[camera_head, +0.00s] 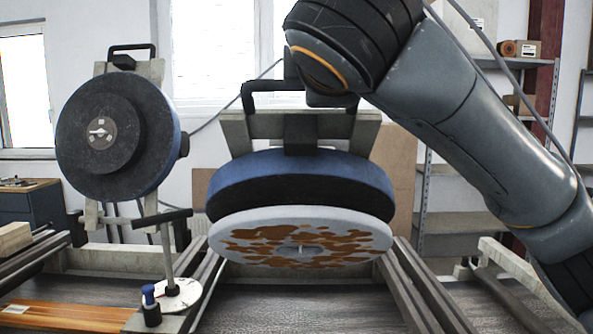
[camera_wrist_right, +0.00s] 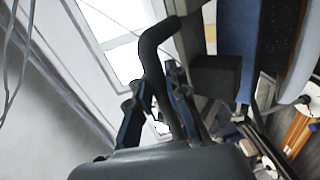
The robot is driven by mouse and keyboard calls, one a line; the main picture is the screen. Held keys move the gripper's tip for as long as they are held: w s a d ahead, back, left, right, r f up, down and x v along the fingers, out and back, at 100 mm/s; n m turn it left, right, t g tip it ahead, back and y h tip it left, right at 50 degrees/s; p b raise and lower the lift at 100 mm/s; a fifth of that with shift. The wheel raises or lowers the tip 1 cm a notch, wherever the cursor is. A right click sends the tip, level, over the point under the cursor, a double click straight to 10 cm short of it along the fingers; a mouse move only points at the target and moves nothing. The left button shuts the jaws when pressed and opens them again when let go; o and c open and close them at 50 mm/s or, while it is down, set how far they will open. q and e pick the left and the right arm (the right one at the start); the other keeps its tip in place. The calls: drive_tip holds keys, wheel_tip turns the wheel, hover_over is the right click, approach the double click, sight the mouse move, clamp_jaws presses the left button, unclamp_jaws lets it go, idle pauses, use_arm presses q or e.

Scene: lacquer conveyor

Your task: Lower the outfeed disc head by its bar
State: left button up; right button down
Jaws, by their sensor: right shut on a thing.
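The middle disc head (camera_head: 300,182) is tilted in the head view, with a blue rim and black body. A pale disc with brown patches (camera_head: 345,222) faces forward below it. Its black bar (camera_head: 268,86) bends up at the top of the mount and is partly hidden behind my right arm. In the right wrist view the bar (camera_wrist_right: 152,52) runs down between the fingers of my right gripper (camera_wrist_right: 160,95), which is shut on it. The disc's edge shows at the right of that view. My left gripper is not in view.
A second blue-rimmed disc head (camera_head: 118,136) stands upright at the left, with its own black handle (camera_head: 131,49). A thin post with a black T-bar (camera_head: 162,219) and a small blue-capped bottle (camera_head: 150,305) stand in front. Conveyor rails (camera_head: 425,290) run below. Shelves are behind right.

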use_arm(q)
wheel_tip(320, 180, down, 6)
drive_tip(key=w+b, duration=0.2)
drive_tip(key=b, duration=0.4)
use_arm(e)
drive_tip(key=s+f, duration=0.5)
drive_tip(key=f, duration=0.1)
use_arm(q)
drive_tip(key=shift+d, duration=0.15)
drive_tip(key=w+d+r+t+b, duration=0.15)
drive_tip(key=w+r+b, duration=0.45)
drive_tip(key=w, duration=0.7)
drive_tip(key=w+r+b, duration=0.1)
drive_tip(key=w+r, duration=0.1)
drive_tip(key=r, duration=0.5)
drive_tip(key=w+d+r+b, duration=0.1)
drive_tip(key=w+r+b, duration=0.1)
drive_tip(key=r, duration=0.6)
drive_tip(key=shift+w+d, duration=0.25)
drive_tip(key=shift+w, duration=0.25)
use_arm(e)
drive_tip(key=s+f, duration=0.3)
drive_tip(key=f, duration=0.3)
drive_tip(key=shift+s+f, duration=0.3)
drive_tip(key=shift+s, duration=0.1)
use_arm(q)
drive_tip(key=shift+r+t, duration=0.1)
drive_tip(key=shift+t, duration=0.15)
